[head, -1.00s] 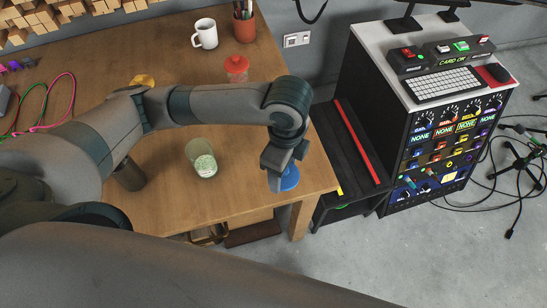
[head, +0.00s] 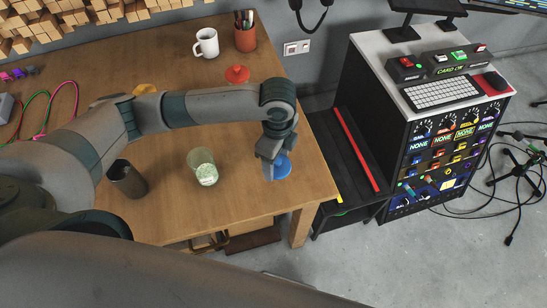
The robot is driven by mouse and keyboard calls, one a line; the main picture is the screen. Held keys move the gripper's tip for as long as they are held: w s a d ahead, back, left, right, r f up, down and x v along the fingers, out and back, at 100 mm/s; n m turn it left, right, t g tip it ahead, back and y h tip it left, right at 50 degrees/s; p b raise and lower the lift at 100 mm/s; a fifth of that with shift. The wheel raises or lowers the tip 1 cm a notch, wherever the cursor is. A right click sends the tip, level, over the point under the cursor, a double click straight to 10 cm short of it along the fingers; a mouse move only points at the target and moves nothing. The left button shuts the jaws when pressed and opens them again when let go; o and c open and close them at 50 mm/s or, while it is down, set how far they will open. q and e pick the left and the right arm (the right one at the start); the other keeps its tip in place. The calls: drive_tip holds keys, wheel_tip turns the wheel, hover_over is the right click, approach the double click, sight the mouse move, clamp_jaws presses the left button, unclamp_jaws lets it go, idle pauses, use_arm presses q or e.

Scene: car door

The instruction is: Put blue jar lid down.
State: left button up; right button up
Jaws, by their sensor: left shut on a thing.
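The blue jar lid (head: 284,168) shows beside and partly behind my left gripper (head: 270,172), near the right edge of the wooden table. My left gripper points down and is shut on the lid. I cannot tell whether the lid touches the tabletop. An open glass jar (head: 203,167) with pale green contents stands on the table to the left of the lid. My right gripper is not in view.
The wooden table (head: 240,205) has bare surface between the jar and lid. A dark cup (head: 128,178) stands left of the jar. A red lid (head: 237,75), white mug (head: 206,43) and pencil cup (head: 246,38) are farther back. A control cabinet (head: 430,150) stands right.

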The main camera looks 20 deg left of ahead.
use_arm(q)
drive_tip(key=w+a+f, duration=0.2)
drive_tip(key=w, duration=0.1)
drive_tip(key=shift+w+f, duration=0.15)
drive_tip(key=shift+f+p, duration=0.85)
drive_tip(key=shift+f, duration=1.15)
drive_tip(key=shift+f, duration=0.15)
drive_tip(key=o, duration=1)
